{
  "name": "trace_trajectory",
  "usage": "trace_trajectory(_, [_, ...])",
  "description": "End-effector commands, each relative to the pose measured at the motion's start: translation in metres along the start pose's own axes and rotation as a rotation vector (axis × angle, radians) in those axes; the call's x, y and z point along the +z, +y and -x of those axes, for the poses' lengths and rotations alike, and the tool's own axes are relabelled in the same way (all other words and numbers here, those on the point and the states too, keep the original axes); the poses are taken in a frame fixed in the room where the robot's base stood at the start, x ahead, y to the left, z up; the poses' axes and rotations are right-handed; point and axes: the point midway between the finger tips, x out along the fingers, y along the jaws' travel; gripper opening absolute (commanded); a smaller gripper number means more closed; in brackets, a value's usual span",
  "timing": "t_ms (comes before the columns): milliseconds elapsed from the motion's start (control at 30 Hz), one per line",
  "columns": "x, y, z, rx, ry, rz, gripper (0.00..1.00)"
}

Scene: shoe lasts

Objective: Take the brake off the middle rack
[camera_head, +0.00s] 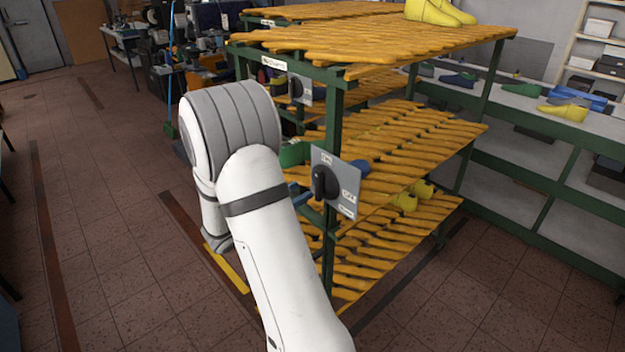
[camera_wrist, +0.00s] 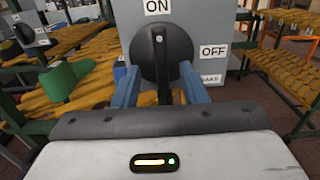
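The brake switch is a black round knob (camera_wrist: 161,50) on a grey plate (camera_wrist: 222,36) labelled ON above and OFF at right. Its white mark points up at ON. The knob (camera_head: 324,183) and plate (camera_head: 347,174) also show in the head view, on a green post of the nearest rack (camera_head: 336,112). In the wrist view my gripper (camera_wrist: 160,88) has its blue fingers apart, one on each side of the knob's lower part, with the grip bar between them. I cannot tell whether they touch it. In the head view my arm hides most of the gripper.
Another rack with a similar switch plate (camera_head: 301,90) stands behind. In the wrist view another rack (camera_wrist: 290,75) shows at right. A green shoe last (camera_wrist: 62,80) lies left of the knob. Yellow lasts (camera_head: 437,12) stand on top. A shelf bench (camera_head: 540,110) runs along the right. Floor is clear at left.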

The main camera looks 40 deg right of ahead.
Motion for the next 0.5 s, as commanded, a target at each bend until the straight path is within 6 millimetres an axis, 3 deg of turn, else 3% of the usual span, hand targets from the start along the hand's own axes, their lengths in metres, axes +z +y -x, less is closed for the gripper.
trace_trajectory(300, [0.002, -0.001, -0.05, -0.004, 0.002, -0.001, 0.39])
trace_trajectory(500, [0.001, -0.001, -0.061, -0.001, 0.002, -0.002, 0.39])
